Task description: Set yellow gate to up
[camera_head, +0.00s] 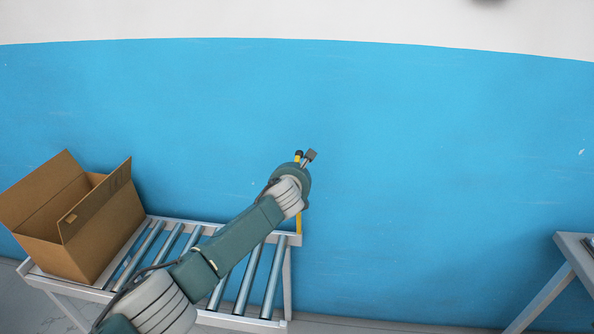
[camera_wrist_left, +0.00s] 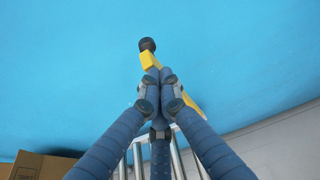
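The yellow gate (camera_head: 298,222) is a thin bar at the right end of the roller conveyor. It stands close to upright, with a dark knob near the top. My left arm partly covers it in the head view. In the left wrist view the gate (camera_wrist_left: 152,61) slants behind my fingers, its black knob beyond the fingertips. My left gripper (camera_wrist_left: 161,77) has its fingertips together at the bar; it also shows in the head view (camera_head: 307,157). I cannot tell whether the bar is pinched between them. My right gripper is not in view.
The roller conveyor (camera_head: 292,240) stands below my left arm. An open cardboard box (camera_head: 105,225) sits on its left end. A blue and white wall (camera_head: 430,150) is behind. Another metal frame (camera_head: 565,255) stands at the far right, with clear space between.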

